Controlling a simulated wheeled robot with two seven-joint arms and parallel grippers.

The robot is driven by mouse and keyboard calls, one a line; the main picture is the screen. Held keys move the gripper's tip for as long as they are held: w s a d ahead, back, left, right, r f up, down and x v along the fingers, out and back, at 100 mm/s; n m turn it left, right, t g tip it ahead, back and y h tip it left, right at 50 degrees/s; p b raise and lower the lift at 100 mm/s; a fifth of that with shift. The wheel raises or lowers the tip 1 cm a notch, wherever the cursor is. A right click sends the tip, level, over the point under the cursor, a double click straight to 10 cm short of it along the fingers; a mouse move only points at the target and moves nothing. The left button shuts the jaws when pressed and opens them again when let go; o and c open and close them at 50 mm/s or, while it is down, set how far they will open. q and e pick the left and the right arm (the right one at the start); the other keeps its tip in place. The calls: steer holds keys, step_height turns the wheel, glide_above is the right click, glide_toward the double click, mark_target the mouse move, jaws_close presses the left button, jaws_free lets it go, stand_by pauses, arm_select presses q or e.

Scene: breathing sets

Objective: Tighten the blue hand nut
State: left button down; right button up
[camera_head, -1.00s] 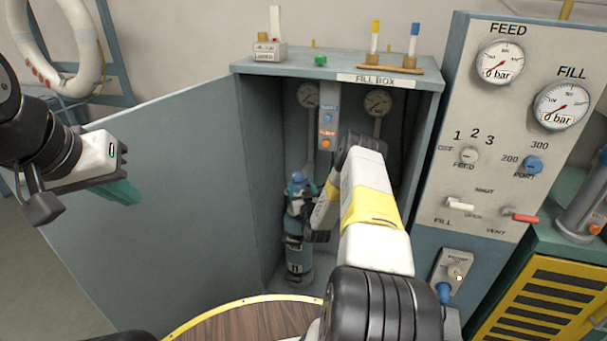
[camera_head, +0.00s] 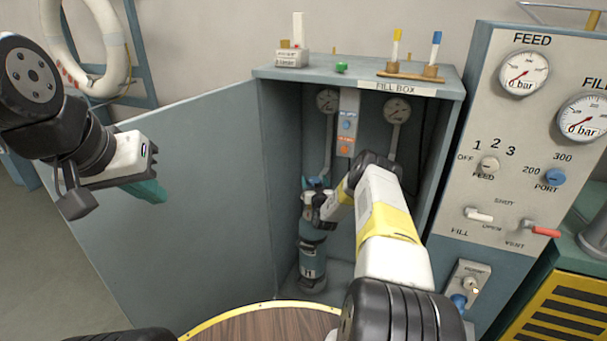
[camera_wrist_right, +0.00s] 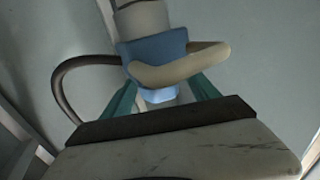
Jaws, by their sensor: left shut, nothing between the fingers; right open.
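The blue hand nut (camera_wrist_right: 155,50) shows in the right wrist view, with a beige curved piece (camera_wrist_right: 185,66) crossing in front of it. My right gripper (camera_wrist_right: 163,92) is open, with one teal finger low on each side of the nut. I cannot tell whether the fingers touch it. In the head view my right gripper (camera_head: 322,203) is at the top of a teal cylinder (camera_head: 313,262), which stands upright in the fill box (camera_head: 360,77); the gripper hides part of the cylinder's top. My left gripper (camera_head: 150,191) is shut and empty, in front of the open door.
The open door (camera_head: 185,200) extends to the left of the box. A gauge panel (camera_head: 500,160) with knobs and levers stands at the right. A round wooden top (camera_head: 265,325) is at the front. A dark hose (camera_wrist_right: 62,82) curves left of the nut.

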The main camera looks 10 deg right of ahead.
steer(key=c, duration=1.4)
steer(key=shift+o, duration=0.2)
steer(key=shift+y, duration=0.3)
steer(key=n+y, duration=0.4)
steer(key=y, duration=0.2)
steer(key=shift+n+g+y, duration=0.3)
steer(key=shift+n+g, duration=0.1)
steer(key=shift+f+n+g+y, duration=0.1)
steer(key=shift+n+g+y, duration=0.55)
steer(key=shift+y, duration=0.45)
steer(key=shift+n+g+y, duration=0.45)
steer(key=shift+n+y, duration=0.4)
steer(key=shift+y, duration=0.25)
steer(key=shift+n+g+y, duration=0.8)
steer(key=shift+y, duration=0.2)
steer(key=o, duration=1.4)
steer(key=shift+c, duration=0.2)
steer(key=shift+s, duration=0.1)
